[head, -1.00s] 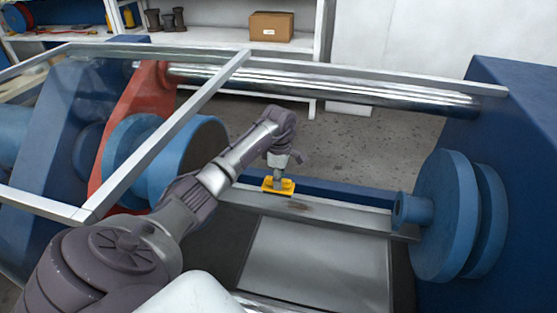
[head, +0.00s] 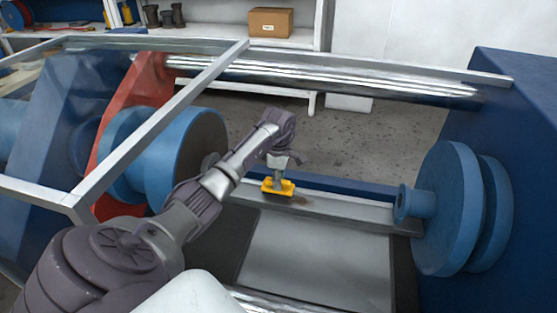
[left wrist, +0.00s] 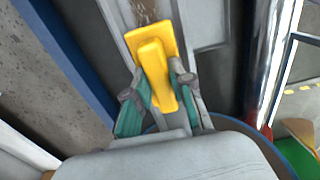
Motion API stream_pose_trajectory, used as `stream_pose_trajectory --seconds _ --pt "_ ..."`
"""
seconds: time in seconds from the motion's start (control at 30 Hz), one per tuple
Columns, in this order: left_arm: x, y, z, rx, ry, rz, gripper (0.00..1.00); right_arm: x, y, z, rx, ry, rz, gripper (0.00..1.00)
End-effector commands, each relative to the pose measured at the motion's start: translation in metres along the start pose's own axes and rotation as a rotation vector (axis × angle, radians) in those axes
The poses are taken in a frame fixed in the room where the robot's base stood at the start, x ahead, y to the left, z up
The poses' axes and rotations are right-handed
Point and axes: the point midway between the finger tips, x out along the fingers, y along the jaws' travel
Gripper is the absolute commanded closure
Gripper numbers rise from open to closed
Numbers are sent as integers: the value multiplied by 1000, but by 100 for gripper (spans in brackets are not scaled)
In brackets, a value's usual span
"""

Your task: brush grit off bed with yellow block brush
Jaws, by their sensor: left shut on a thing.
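The yellow block brush (head: 278,189) is at the far rail of the grey machine bed (head: 345,212). My left gripper (head: 283,172) is shut on its handle from above. In the left wrist view the brush (left wrist: 152,50) sits between the two fingers of my left gripper (left wrist: 160,92). A brownish patch of grit (head: 300,201) lies on the rail just right of the brush. The grit also shows in the left wrist view (left wrist: 145,11), just beyond the brush's far end. I cannot tell whether the bristles touch the bed. My right gripper is not in view.
A metal frame (head: 165,130) crosses above my left arm. A steel bar (head: 330,80) runs behind. The bed's centre is clear.

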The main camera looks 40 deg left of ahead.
Motion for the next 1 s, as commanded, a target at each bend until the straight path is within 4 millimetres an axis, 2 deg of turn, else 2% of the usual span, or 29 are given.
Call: stream_pose_trajectory --seconds 1.0 --pt "19 0 0 0 0 1 100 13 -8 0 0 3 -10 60"
